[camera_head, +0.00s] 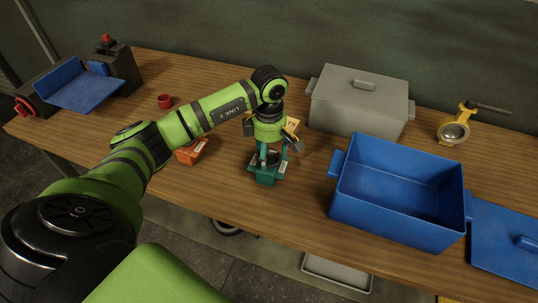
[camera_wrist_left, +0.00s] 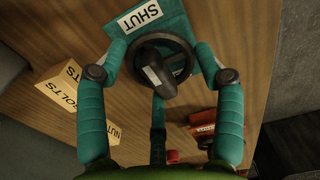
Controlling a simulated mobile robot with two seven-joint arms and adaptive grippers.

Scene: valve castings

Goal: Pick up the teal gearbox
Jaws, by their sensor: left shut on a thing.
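The teal gearbox (camera_head: 265,179) is upright near the middle of the wooden table, below my left gripper (camera_head: 268,155). In the left wrist view the gearbox (camera_wrist_left: 178,20) shows a white label reading SHUT and a dark round handwheel. The teal fingers of my left gripper (camera_wrist_left: 162,55) lie on either side of the handwheel, shut on the gearbox. The exact contact is partly hidden, and I cannot tell whether its base touches the table. My right gripper is not in view.
An orange-red box (camera_head: 191,151) lies left of the gearbox, and a yellow box (camera_head: 291,125) stands behind it. A blue bin (camera_head: 398,216), a grey lidded box (camera_head: 360,100) and a yellow casting (camera_head: 454,131) are to the right. A red cup (camera_head: 165,101) stands at left. Table in front is clear.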

